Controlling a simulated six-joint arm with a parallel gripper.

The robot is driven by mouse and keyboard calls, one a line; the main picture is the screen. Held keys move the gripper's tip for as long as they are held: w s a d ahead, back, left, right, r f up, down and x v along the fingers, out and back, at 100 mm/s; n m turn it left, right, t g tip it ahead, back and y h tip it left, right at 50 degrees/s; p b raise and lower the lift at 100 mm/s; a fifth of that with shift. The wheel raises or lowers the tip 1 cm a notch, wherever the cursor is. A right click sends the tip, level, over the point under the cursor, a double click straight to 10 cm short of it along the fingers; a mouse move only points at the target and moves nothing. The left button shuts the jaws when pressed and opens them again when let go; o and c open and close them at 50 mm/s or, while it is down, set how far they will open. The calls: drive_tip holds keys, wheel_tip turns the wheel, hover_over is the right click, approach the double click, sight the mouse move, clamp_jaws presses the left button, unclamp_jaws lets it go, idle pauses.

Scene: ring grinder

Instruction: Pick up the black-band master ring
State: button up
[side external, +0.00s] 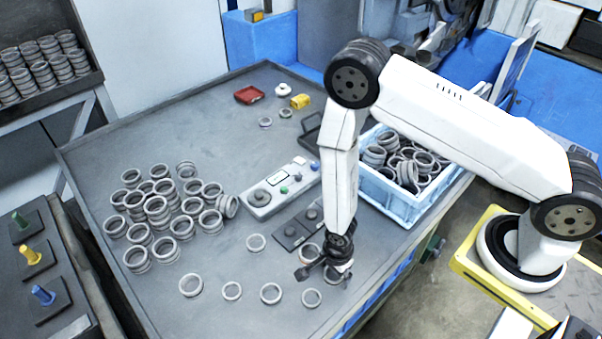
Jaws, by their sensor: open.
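My gripper (322,271) points down over the front right part of the grey table and is open. A ring (308,250) lies just behind it, partly covered by the gripper and wrist. Single rings lie in front of it, including one ring (311,298) right below and others to the left (271,293). I cannot tell a black band on any ring at this size, so I cannot say which is the black-band master ring. Whether the jaws touch a ring is hidden by the wrist.
A dark plate with knobs (291,235) and a grey control box (281,187) lie behind my gripper. A blue crate of rings (373,201) stands to the right. Several ring stacks (157,209) fill the left. Pegs (32,256) stand on a left bench.

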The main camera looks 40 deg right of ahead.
idle(0.5)
drive_tip(key=c, duration=1.2)
drive_tip(key=shift+r, duration=0.1)
drive_tip(key=shift+r, duration=4.9)
